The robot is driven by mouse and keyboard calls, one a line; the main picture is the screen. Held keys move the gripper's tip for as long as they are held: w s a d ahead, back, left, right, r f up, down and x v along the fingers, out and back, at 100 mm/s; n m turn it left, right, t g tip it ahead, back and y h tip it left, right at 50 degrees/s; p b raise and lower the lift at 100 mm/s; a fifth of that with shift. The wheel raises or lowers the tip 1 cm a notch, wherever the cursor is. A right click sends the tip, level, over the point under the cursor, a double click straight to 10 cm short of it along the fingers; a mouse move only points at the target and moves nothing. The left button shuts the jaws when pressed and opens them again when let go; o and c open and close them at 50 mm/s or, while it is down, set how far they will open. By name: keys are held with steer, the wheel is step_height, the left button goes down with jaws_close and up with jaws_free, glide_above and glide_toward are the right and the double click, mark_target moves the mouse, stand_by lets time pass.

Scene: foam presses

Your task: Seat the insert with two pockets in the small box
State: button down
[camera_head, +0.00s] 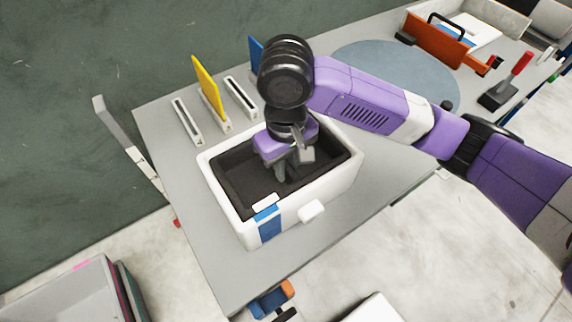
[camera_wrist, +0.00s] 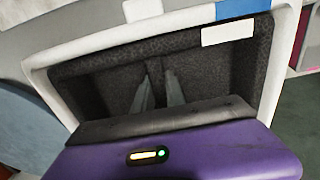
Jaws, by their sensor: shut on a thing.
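The small box (camera_head: 233,208) is white, with a blue stripe and a white tab on its near wall, and stands on the grey table. The dark foam insert (camera_head: 240,187) lies inside its walls. In the wrist view the insert (camera_wrist: 205,75) shows two pockets parted by a middle wall, inside the white box rim (camera_wrist: 62,92). My gripper (camera_head: 284,172) reaches down into the box and is shut on the insert's middle wall, one finger on each side. In the wrist view my gripper (camera_wrist: 158,90) hides the near part of the insert. I cannot tell how deep the insert sits.
Slotted white holders, one with a yellow panel (camera_head: 208,88), stand behind the box. A blue panel (camera_head: 256,52) is near my wrist. A blue-grey round mat (camera_head: 385,62), an orange-fronted tray (camera_head: 436,40) and a red-handled tool (camera_head: 508,85) are farther right. Table right of the box is clear.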

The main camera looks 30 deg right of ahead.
steer(key=shift+f+b, duration=1.4)
steer(key=shift+f, duration=1)
steer(key=c, duration=1.3)
jaws_free()
steer(key=shift+r, duration=0.1)
step_height(320, 180, up, 8)
steer(key=shift+f+p, duration=0.15)
steer(key=shift+p, duration=0.65)
